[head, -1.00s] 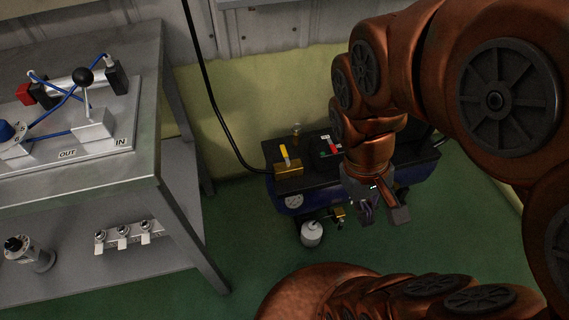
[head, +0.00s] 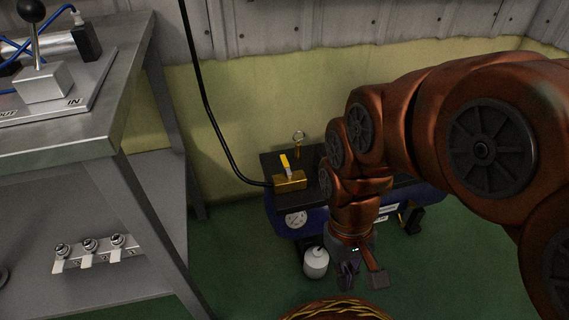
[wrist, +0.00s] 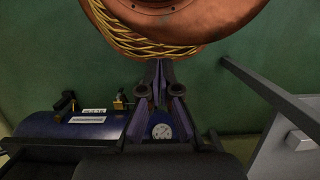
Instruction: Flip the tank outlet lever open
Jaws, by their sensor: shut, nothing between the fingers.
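A yellow lever (head: 285,163) stands up, slightly tilted, from a brass block (head: 290,181) on the black top of a blue tank (head: 281,220). A small brass fitting (wrist: 119,102) shows on the tank's front in the wrist view; I cannot tell which part is the outlet lever. My gripper (head: 362,281) is shut and empty, low in front of the tank, right of a white bottle-shaped part (head: 316,262). In the wrist view my gripper (wrist: 159,68) points away from the tank, with the gauge (wrist: 161,131) behind it. My arm hides the tank's middle.
A metal bench (head: 125,110) stands at the left, with a row of small valves (head: 90,248) on its lower shelf. A black hose (head: 211,115) runs down to the brass block. Green floor (head: 235,270) is open between bench and tank.

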